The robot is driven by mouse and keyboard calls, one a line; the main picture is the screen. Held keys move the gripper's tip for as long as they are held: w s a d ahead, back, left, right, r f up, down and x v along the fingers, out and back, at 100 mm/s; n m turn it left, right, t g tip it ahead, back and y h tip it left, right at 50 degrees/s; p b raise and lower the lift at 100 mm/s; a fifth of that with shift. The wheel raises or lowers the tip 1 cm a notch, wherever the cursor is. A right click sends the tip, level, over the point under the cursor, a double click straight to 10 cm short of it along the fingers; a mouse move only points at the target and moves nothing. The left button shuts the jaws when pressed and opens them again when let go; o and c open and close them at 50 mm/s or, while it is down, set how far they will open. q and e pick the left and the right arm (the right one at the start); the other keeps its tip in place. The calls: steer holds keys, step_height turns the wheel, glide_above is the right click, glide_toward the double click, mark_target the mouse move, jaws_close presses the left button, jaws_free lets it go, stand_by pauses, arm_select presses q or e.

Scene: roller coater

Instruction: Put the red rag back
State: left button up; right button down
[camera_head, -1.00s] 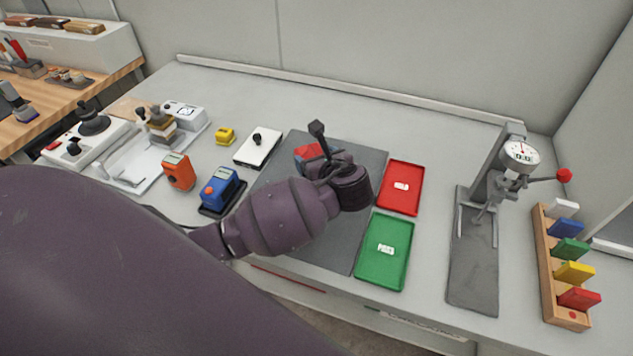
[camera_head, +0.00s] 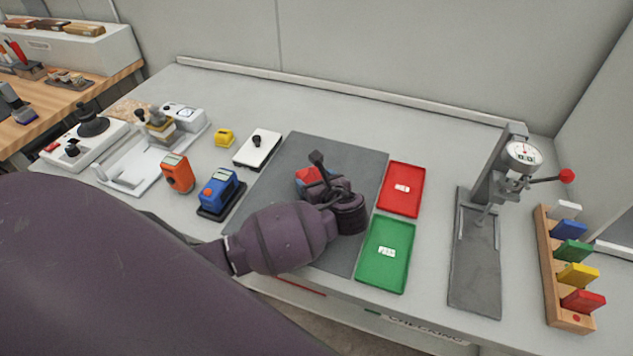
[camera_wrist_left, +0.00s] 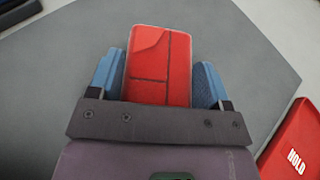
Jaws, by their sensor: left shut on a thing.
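The red rag (camera_wrist_left: 160,62) looks like a flat folded red rectangle with dark seams. In the left wrist view it sits between the two blue fingers of my left gripper (camera_wrist_left: 159,72), which is shut on it. In the head view the left gripper (camera_head: 313,181) is over the dark grey mat (camera_head: 345,158), and a bit of the red rag (camera_head: 311,173) shows beside it. My wrist hides part of the mat. I cannot tell whether the rag touches the mat. My right gripper is not in view.
Right of the mat lie a red tray (camera_head: 402,178) and a green tray (camera_head: 370,272). Further right stand a gauge press (camera_head: 478,250) and a wooden rack (camera_head: 549,272) of several coloured pieces. Blue (camera_head: 222,190) and orange (camera_head: 177,173) meters and a white box (camera_head: 257,148) stand left.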

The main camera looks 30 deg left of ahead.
arm_select(q)
steer(key=o, duration=1)
steer(key=shift+f, duration=0.1)
steer(key=shift+o, duration=0.2)
steer(key=v, duration=1.2)
steer(key=shift+p, duration=0.4)
steer(key=shift+d, duration=0.1)
